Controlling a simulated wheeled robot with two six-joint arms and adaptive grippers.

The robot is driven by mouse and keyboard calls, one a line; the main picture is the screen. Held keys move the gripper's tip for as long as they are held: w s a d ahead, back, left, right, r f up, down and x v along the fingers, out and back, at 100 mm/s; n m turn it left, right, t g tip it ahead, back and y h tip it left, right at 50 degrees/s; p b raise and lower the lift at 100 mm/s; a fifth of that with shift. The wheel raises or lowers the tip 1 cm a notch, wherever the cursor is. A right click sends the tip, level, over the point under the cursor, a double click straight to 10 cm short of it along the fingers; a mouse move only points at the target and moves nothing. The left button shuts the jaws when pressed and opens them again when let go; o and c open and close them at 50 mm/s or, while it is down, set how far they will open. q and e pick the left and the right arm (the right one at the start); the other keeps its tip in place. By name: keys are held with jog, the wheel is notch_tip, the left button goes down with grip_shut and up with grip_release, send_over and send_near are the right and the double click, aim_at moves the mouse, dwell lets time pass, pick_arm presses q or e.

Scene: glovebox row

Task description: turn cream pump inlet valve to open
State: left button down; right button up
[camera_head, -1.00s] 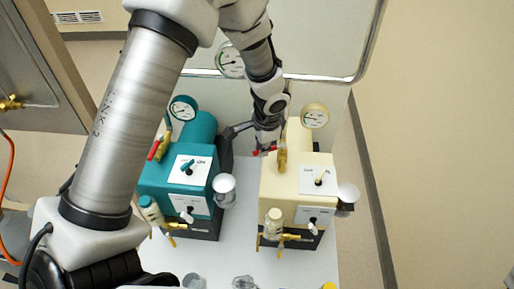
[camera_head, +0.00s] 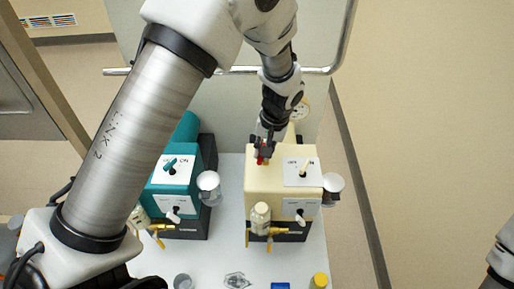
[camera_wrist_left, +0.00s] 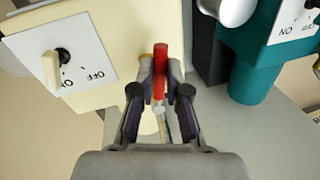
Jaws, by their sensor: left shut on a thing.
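The cream pump (camera_head: 257,182) stands on the white table, right of the teal pump. My left gripper (camera_head: 264,152) comes down from behind onto its back left top edge. It is shut on the red inlet valve lever (camera_head: 260,161). In the left wrist view the red lever (camera_wrist_left: 160,70) lies between the two fingertips (camera_wrist_left: 161,82) and sticks out past them, beside the cream body (camera_wrist_left: 122,62). The brass valve body is mostly hidden by the gripper. My right gripper is out of view.
The teal pump (camera_head: 205,150) stands close on the left, partly behind my left arm. A cream pump switch (camera_head: 304,170) and a clear bottle (camera_head: 260,217) are near. Small items, including a yellow-capped one (camera_head: 319,281), lie in front. Floor is clear on the right.

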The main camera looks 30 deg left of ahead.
pick_arm(q)
jog(key=shift+d+f+n+g, duration=0.35)
jog(key=shift+d+n, duration=0.25)
jog(key=shift+n, duration=0.6)
jog(key=c, duration=1.2)
grip_release()
jog(key=shift+w, duration=0.1)
jog(key=shift+o, duration=0.2)
jog(key=shift+w, duration=0.3)
jog(key=v, duration=1.2)
jog(key=shift+s+a, duration=0.1)
jog(key=shift+a, duration=0.1)
